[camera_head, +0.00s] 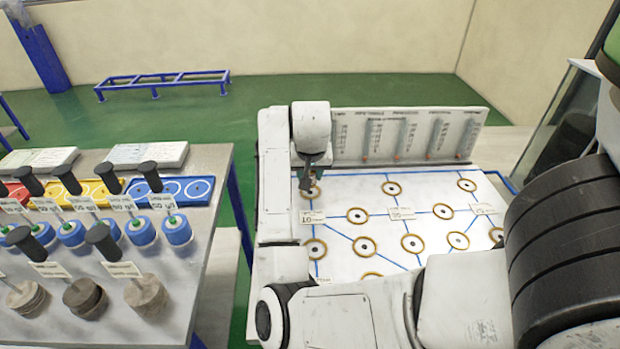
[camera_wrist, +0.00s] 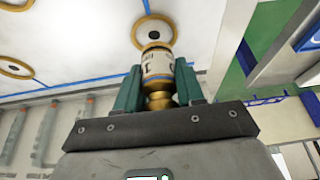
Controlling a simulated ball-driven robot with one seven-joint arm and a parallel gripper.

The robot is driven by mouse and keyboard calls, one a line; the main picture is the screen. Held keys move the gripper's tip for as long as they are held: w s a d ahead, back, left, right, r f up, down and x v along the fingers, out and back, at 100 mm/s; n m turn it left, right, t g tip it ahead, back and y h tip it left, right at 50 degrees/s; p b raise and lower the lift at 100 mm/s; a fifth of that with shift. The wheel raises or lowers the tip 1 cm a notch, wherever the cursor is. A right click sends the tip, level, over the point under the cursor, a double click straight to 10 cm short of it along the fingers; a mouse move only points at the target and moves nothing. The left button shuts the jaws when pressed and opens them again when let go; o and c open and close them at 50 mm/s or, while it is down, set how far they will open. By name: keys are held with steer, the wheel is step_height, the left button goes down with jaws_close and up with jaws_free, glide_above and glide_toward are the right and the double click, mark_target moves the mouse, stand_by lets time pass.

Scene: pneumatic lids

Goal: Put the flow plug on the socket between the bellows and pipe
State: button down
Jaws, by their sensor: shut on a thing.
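My gripper (camera_head: 308,182) is over the upper left part of the white board (camera_head: 430,268), and it shows close up in the wrist view (camera_wrist: 160,78). Its green fingers are shut on the flow plug (camera_wrist: 157,62), a small white and gold cylinder with dark marks. The plug's far end is close to a gold-ringed socket (camera_wrist: 155,32); I cannot tell whether they touch. In the head view the gripper mostly hides the plug and partly covers the ring there. Other gold-ringed sockets (camera_head: 357,215) are joined by blue lines. I cannot make out which labels name the bellows and pipe.
An upright panel (camera_head: 410,135) with several gauge tubes stands along the board's back edge, close to my gripper. A grey table (camera_head: 215,160) at left holds blue cylinders (camera_head: 140,230), weights (camera_head: 85,297) and black-handled pieces. My arm covers the board's front and left edge.

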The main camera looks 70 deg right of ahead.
steer(key=shift+f, duration=1.05)
steer(key=shift+f, duration=0.2)
steer(key=c, duration=0.7)
jaws_free()
steer(key=shift+c, duration=0.2)
steer(key=shift+o, duration=0.4)
steer(key=shift+a+r, duration=0.1)
steer(key=shift+r, duration=0.5)
steer(key=v, duration=1.1)
steer(key=shift+s+a, duration=0.2)
steer(key=shift+r, duration=0.15)
